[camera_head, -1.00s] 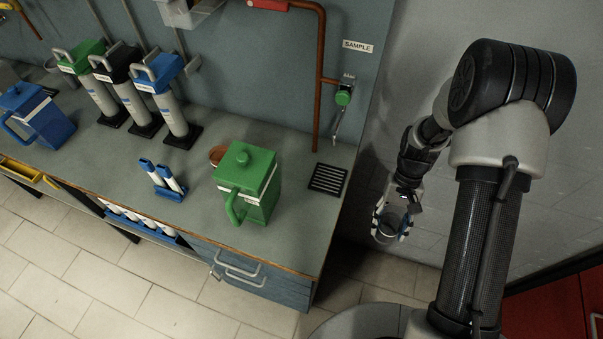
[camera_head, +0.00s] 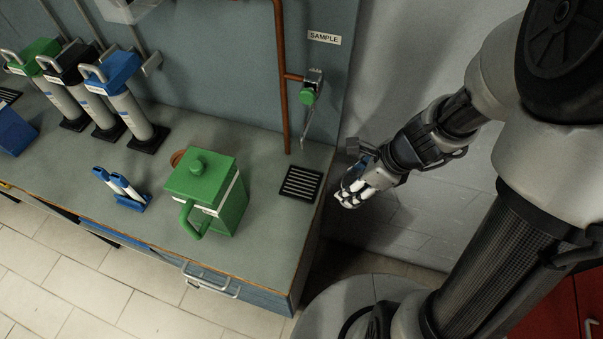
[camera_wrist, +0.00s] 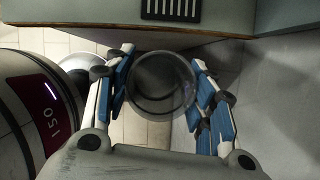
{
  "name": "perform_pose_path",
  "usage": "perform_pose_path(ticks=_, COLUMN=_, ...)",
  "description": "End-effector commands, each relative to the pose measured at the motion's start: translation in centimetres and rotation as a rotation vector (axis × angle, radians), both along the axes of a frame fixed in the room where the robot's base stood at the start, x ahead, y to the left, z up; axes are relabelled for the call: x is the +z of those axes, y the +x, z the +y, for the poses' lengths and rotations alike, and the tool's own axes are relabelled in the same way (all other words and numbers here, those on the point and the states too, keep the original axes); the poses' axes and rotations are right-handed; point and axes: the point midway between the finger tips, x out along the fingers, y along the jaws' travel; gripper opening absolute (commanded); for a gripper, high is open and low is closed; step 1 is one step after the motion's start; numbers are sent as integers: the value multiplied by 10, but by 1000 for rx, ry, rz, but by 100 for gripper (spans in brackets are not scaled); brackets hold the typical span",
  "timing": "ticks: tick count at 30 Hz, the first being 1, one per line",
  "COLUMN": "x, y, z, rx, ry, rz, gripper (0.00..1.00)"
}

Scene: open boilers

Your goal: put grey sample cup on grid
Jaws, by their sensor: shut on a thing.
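My gripper (camera_head: 350,191) is just right of the counter's right end in the head view. In the wrist view, its blue-padded fingers (camera_wrist: 163,95) are shut on the grey sample cup (camera_wrist: 162,84), a clear grey round cup seen from its open top. In the head view the cup is mostly hidden by the gripper. The grid (camera_head: 300,183) is a small black slatted tray lying flat on the counter's right end, a short way left of my gripper. Its near part also shows at the top of the wrist view (camera_wrist: 171,9). The cup is apart from the grid.
A green jug (camera_head: 207,190) stands left of the grid. A tap with a green knob (camera_head: 307,97) and a thin spout hangs on the wall above the grid, under a SAMPLE label (camera_head: 324,37). A copper pipe (camera_head: 282,90) runs down behind it. The grid is bare.

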Motion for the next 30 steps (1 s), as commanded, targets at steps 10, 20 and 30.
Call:
perform_pose_path(ticks=10, x=-1, y=45, z=83, rx=11, ry=0, rz=0, gripper=28)
perform_pose_path(ticks=20, x=0, y=62, z=112, rx=5, ry=0, rz=0, gripper=28)
perform_pose_path(ticks=30, x=-38, y=66, z=119, rx=4, ry=0, rz=1, gripper=28)
